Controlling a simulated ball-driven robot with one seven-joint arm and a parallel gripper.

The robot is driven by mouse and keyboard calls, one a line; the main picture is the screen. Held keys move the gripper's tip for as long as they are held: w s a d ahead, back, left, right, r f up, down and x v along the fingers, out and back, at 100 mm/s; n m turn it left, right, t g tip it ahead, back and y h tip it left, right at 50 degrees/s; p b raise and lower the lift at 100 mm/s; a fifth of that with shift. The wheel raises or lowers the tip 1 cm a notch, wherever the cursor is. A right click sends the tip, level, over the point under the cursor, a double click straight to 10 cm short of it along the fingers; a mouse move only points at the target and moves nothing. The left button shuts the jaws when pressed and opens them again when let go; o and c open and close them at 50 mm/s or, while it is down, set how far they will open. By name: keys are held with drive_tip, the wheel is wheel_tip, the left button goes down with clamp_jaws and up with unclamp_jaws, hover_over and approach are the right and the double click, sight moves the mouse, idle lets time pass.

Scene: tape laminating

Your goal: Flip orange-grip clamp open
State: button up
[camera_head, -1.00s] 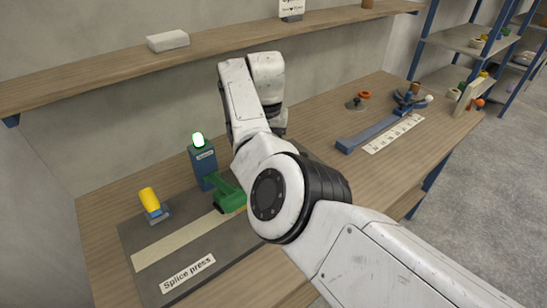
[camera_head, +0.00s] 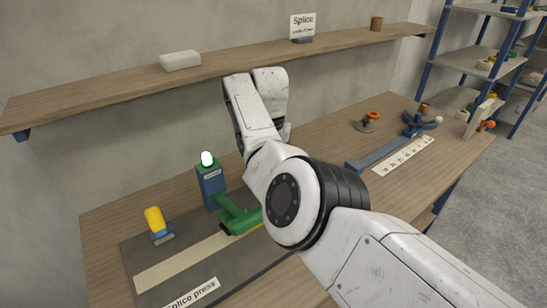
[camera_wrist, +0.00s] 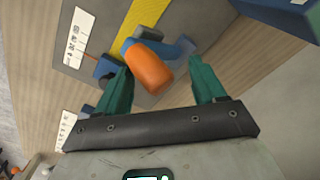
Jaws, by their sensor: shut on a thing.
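In the wrist view, the clamp's orange grip (camera_wrist: 148,68) lies between the two green fingers of my gripper (camera_wrist: 163,88), which is shut on it. The clamp's blue base (camera_wrist: 182,48) shows behind the grip, close to a yellow strip (camera_wrist: 140,22). In the head view, my arm hides the gripper and the orange-grip clamp. A second clamp with a yellow grip (camera_head: 153,218) stands at the left end of the splice press mat (camera_head: 134,262).
A blue post (camera_head: 210,187) with a lit green lamp and a green press arm (camera_head: 240,217) stand near my arm. A blue rail (camera_head: 376,154) and a numbered scale (camera_head: 403,156) lie at the right. A wall shelf (camera_head: 120,84) runs above the table.

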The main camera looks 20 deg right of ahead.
drive_tip(key=shift+a+f, duration=0.5)
drive_tip(key=shift+r, duration=0.15)
drive_tip(key=shift+r, duration=0.1)
drive_tip(key=r, duration=0.6)
drive_tip(key=r+b, duration=0.1)
drive_tip(key=r, duration=0.2)
drive_tip(key=shift+w+d+r, duration=0.1)
drive_tip(key=shift+d+r, duration=0.2)
drive_tip(key=shift+r, duration=0.1)
drive_tip(key=shift+d+r, duration=0.1)
drive_tip(key=shift+r, duration=0.35)
